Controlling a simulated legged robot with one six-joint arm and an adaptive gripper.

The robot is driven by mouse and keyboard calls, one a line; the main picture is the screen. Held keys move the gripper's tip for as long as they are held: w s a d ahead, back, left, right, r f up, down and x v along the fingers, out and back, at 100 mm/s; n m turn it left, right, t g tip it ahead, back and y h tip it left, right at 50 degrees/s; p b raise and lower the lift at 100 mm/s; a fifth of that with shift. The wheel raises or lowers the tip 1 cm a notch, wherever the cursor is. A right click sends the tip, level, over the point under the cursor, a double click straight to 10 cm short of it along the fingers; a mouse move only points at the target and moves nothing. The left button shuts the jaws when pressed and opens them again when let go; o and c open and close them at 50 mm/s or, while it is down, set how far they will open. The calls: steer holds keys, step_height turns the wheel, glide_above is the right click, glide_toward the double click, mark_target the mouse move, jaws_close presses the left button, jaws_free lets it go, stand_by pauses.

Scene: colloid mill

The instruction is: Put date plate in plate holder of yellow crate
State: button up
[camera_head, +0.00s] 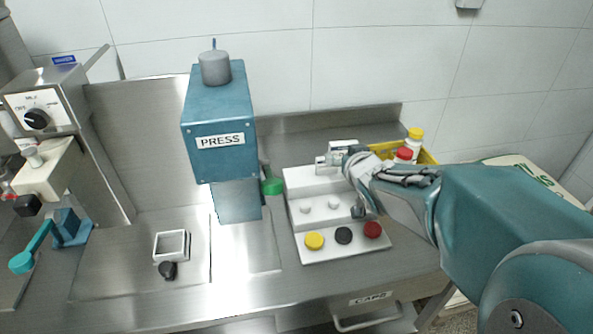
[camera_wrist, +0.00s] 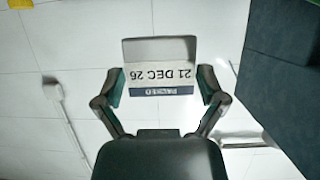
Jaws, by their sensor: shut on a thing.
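The date plate (camera_wrist: 160,78) is a pale plate reading "21 DEC 26" and "PACKED", upside down in the wrist view. My gripper (camera_wrist: 162,88) is shut on it, with a finger at each side edge. In the head view my gripper (camera_head: 340,158) is above the back of the white stepped rack, with a small white piece at its tip. The yellow crate (camera_head: 428,157) stands behind my arm at the right, with white bottles in it, one yellow-capped and one red-capped. Its plate holder cannot be made out; my arm covers much of the crate.
The white rack (camera_head: 295,186) holds yellow, black and red caps in front. The blue press (camera_head: 220,125) stands left of it. A small square frame (camera_head: 171,246) lies on the steel bench. The tiled wall (camera_head: 360,65) is behind. A dark block (camera_wrist: 288,75) fills the wrist view's right.

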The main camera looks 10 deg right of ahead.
glide_above(299, 181)
steer(key=f, duration=0.5)
steer(key=s+f, duration=0.1)
steer(key=f, duration=0.2)
steer(key=shift+d+f, duration=0.35)
steer(key=shift+w+a+f, duration=0.1)
steer(key=shift+w+f, duration=0.15)
steer(key=shift+f, duration=0.05)
steer(key=shift+w+a+f, duration=0.1)
steer(key=shift+w+f, duration=0.05)
steer(key=shift+f, duration=0.7)
steer(key=shift+w+a+f, duration=0.1)
steer(key=shift+f, duration=0.75)
steer(key=shift+f, duration=0.15)
steer(key=o, duration=0.6)
steer(key=shift+o, duration=0.2)
